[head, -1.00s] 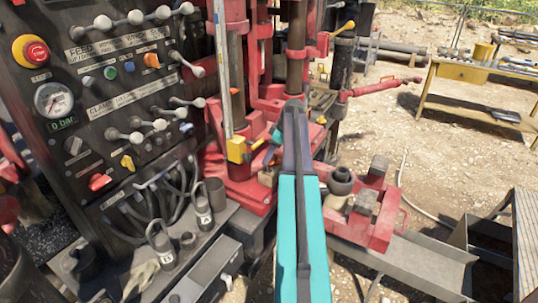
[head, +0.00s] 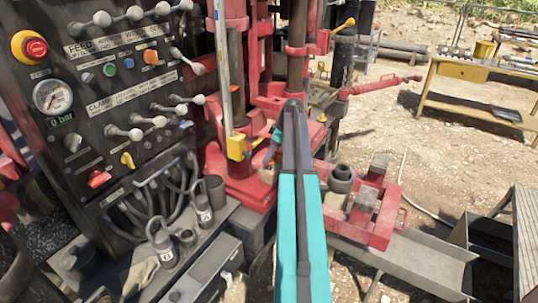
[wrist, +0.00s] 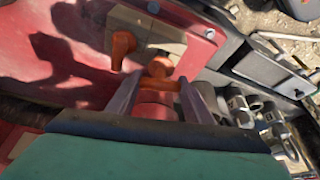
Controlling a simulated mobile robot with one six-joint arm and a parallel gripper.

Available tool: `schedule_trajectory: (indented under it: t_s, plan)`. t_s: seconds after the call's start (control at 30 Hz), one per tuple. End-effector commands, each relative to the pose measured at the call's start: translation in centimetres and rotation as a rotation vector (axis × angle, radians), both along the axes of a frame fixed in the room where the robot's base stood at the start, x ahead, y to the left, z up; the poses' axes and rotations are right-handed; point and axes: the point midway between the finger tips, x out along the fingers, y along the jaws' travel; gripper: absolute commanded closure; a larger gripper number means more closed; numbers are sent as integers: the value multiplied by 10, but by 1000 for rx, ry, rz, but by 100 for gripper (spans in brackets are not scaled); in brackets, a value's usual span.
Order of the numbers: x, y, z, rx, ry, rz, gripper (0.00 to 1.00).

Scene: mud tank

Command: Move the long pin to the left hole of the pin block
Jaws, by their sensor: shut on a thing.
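My gripper (wrist: 160,88) is shut on an orange pin (wrist: 160,70), whose head shows between the two fingertips in the wrist view. The held pin is at the near edge of the tan pin block (wrist: 173,50). Its shaft is hidden, so I cannot tell its length or whether it is in a hole. A second orange pin (wrist: 123,42) stands in the block to the left of the held one. In the head view my arm covers most of the gripper, and the pins cannot be made out.
The block sits on a red machine base (wrist: 60,50). Grey boxes and padlock-like fittings (wrist: 240,108) lie to the right in the wrist view. In the head view the control panel (head: 85,130) stands left, a red clamp (head: 380,225) right. Red columns rise behind.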

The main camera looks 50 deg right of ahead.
Motion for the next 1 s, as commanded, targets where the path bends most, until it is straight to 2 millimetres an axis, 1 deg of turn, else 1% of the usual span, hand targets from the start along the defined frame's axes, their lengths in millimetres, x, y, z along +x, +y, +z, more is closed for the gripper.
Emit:
schedule_trajectory:
  t_s: [0.6,0.97,1.0]
  plan:
    - [0,0,-8,0,0,0,79]
    - [0,0,-9,0,0,0,79]
    - [0,0,-9,0,0,0,50]
